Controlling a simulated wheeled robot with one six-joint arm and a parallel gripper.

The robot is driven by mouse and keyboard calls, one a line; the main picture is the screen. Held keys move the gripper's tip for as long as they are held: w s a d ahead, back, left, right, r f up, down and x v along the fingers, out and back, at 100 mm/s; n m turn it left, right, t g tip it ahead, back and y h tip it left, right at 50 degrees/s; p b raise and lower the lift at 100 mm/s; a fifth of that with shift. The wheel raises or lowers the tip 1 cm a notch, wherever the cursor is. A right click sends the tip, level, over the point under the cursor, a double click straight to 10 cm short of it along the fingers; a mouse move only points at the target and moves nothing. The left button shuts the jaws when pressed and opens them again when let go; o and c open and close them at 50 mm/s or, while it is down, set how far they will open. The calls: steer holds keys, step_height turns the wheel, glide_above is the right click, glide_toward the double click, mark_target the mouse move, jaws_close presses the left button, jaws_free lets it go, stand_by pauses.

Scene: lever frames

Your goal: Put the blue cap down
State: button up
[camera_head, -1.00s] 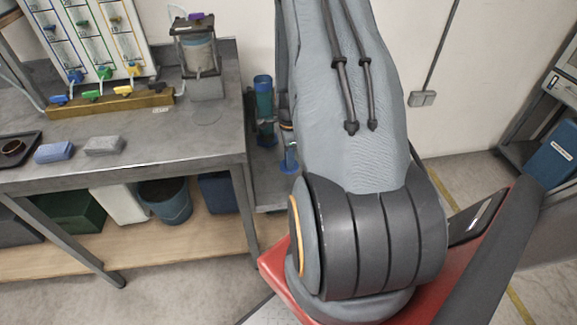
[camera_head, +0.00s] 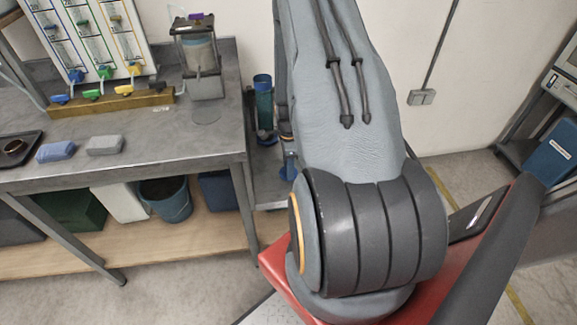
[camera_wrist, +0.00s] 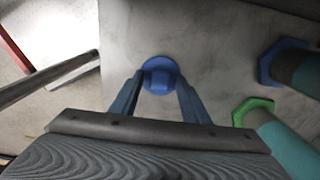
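The blue cap (camera_wrist: 161,68) is a small round piece with a raised middle, in the centre of the wrist view. My gripper (camera_wrist: 161,84) has its two blue-grey fingers on either side of it, and the fingertips appear to touch its sides. The cap is over or on a grey surface (camera_wrist: 215,45); I cannot tell if it touches. In the head view my arm hides most of the gripper, and only a blue part shows at the arm's left edge. The cap cannot be made out there.
The surface's left edge is near. The head view shows a grey bench (camera_head: 150,148) with sponges (camera_head: 104,145) and a tray (camera_head: 36,138).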

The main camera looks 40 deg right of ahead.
step_height(320, 180, up, 12)
steer(key=b, duration=0.2)
steer(key=shift+r+b, duration=0.2)
steer(key=shift+b, duration=0.2)
stand_by(0.7)
steer(key=shift+s, duration=0.1)
